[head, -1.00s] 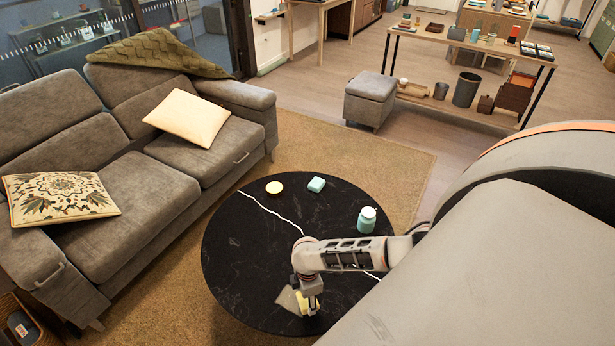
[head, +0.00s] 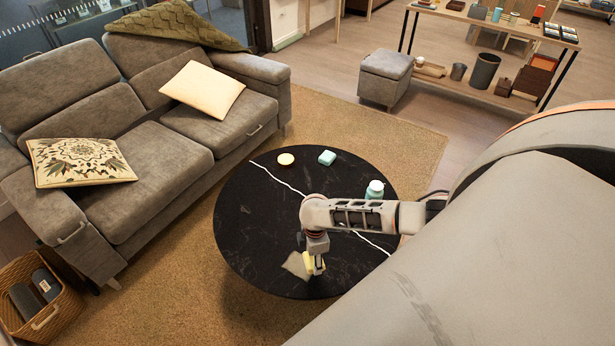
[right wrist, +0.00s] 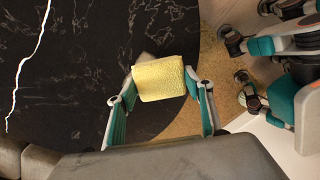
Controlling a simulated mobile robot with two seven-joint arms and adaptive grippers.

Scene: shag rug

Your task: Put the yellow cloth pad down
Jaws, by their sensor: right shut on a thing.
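The yellow cloth pad (head: 308,262) is in my right gripper (head: 316,266), over the near part of the round black marble table (head: 262,235). In the right wrist view the pad (right wrist: 160,78) sits between the two fingers of the gripper (right wrist: 160,86), which is shut on it. A greyish flat piece (head: 296,266) shows beside the pad; part of it is hidden behind the pad in the wrist view. I cannot tell whether the pad touches the table.
On the table's far side are a round yellowish-topped item (head: 286,159), a light-blue block (head: 327,158) and a teal jar (head: 375,189), partly behind my arm. The table's left and middle are clear. A grey sofa (head: 150,150) stands left, a wicker basket (head: 42,300) lower left.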

